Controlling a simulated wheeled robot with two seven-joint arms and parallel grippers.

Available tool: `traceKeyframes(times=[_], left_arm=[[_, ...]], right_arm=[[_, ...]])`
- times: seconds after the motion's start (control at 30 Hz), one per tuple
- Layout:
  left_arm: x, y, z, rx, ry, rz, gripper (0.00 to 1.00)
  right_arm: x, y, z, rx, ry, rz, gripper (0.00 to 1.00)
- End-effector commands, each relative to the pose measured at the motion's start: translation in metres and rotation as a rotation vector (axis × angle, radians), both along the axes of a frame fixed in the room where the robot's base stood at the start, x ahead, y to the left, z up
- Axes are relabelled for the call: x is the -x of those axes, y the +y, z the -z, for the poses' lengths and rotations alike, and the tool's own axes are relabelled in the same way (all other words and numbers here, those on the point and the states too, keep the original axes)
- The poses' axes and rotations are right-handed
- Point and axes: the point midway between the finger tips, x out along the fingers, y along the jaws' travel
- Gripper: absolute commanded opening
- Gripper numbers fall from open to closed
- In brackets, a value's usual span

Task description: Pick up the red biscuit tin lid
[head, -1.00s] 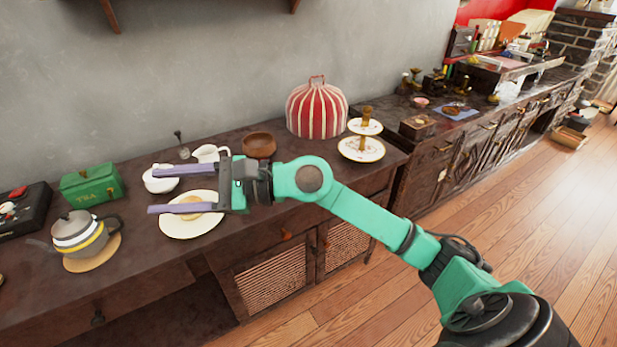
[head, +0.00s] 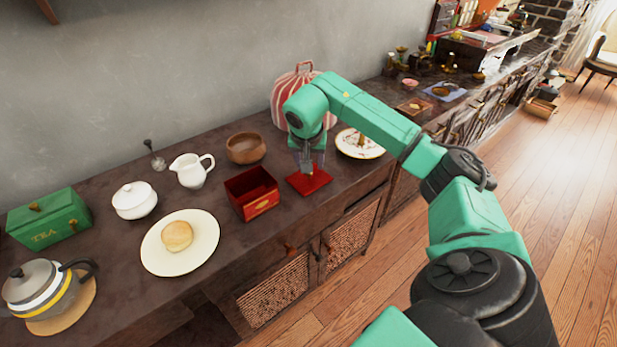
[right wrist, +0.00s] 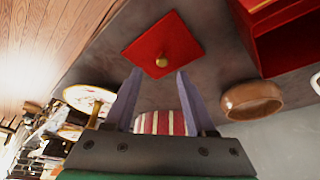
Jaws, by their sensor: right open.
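The red biscuit tin lid (head: 318,184) lies flat on the dark counter, just right of the open red tin (head: 240,204). My right gripper (head: 309,168) points down over the lid. In the right wrist view its open fingers (right wrist: 159,74) stand either side of the knob's line, with nothing between them. I cannot tell whether the fingertips touch the lid. My left gripper is in no view.
A wooden bowl (head: 246,148) stands behind the tin. A striped cosy (head: 285,98) and a tiered stand (head: 350,153) are close behind and right of my gripper. A bun plate (head: 160,262), white jug (head: 190,176) and sugar bowl (head: 134,199) are left.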

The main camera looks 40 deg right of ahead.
Motion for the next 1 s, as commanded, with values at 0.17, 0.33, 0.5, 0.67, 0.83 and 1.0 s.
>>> traceKeyframes(times=[0.17,0.33,0.5,0.67,0.83,1.0], left_arm=[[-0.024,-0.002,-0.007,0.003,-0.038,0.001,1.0],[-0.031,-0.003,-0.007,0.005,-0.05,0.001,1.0],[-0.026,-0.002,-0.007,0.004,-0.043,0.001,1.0],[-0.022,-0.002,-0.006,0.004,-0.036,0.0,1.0],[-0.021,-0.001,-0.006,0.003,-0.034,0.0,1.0],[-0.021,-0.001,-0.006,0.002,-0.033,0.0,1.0]], right_arm=[[-0.009,-0.006,0.028,-0.004,0.003,0.001,0.56],[-0.015,-0.012,0.048,-0.002,-0.001,0.0,0.56],[-0.016,-0.012,0.049,-0.001,-0.001,-0.001,0.56],[-0.016,-0.012,0.048,-0.002,-0.002,0.0,0.0],[-0.016,-0.012,0.048,-0.002,-0.002,0.0,0.0],[-0.016,-0.012,0.047,-0.002,-0.002,0.0,0.0]])
